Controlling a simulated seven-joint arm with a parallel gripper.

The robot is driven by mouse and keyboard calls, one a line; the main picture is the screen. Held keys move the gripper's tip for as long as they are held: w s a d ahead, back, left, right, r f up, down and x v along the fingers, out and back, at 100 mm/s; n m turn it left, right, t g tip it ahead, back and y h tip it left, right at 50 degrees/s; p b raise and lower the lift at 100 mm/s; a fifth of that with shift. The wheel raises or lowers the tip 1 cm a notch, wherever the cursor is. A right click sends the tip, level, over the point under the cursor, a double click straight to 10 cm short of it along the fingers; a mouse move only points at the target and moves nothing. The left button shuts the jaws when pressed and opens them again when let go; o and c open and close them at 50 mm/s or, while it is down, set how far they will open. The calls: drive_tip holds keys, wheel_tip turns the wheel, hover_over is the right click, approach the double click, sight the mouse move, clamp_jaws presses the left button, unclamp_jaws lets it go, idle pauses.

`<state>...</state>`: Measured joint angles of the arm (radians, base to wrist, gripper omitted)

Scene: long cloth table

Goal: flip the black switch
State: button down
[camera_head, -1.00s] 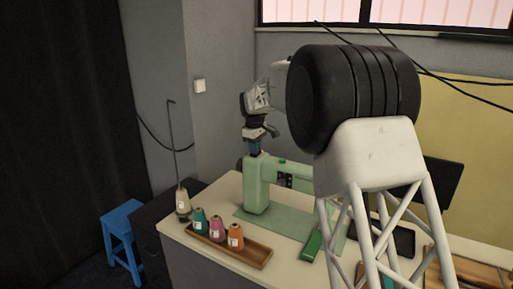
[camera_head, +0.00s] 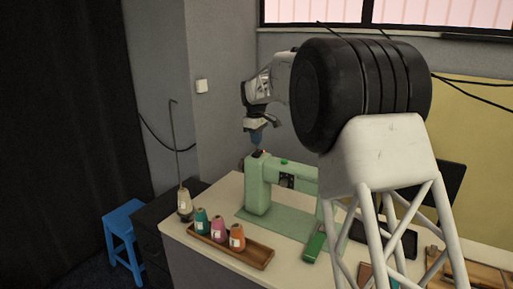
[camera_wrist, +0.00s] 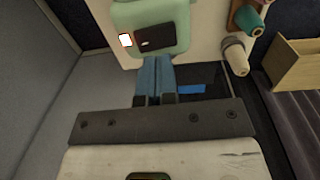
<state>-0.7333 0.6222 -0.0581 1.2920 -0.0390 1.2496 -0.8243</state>
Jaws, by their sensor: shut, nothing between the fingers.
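The light green sewing machine (camera_head: 258,190) stands on the table. In the wrist view, the machine's end (camera_wrist: 150,14) carries a dark panel, apparently the black switch (camera_wrist: 160,44), with a small pale mark on it. Which way the switch is set is too small to tell. A bright white square sits just left of it. My gripper (camera_wrist: 164,60) has its blue fingers shut together with nothing between them, just below the dark panel in the wrist view. In the head view, my gripper (camera_head: 257,146) is at the machine's upper left end; contact cannot be told.
A wooden tray (camera_head: 262,258) with teal, pink and orange thread spools sits in front of the machine. A cream cone (camera_head: 184,204) stands on the left by a tall thin rod. A green object (camera_head: 314,246) lies on the table. A blue stool (camera_head: 124,218) stands left.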

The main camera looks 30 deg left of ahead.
sight(259, 151)
wheel_tip(259, 151, up, 10)
drive_tip(key=shift+s, duration=0.25)
idle(0.3)
drive_tip(key=shift+s, duration=0.1)
drive_tip(key=shift+s+t, duration=0.15)
drive_tip(key=shift+t, duration=0.55)
drive_tip(key=f, duration=0.4)
drive_tip(key=w+f, duration=0.1)
drive_tip(key=f, duration=0.4)
drive_tip(key=w+f, duration=0.1)
drive_tip(key=f, duration=0.3)
drive_tip(key=shift+w+f, duration=0.2)
drive_tip(key=shift+f, duration=0.2)
drive_tip(key=shift+f, duration=0.1)
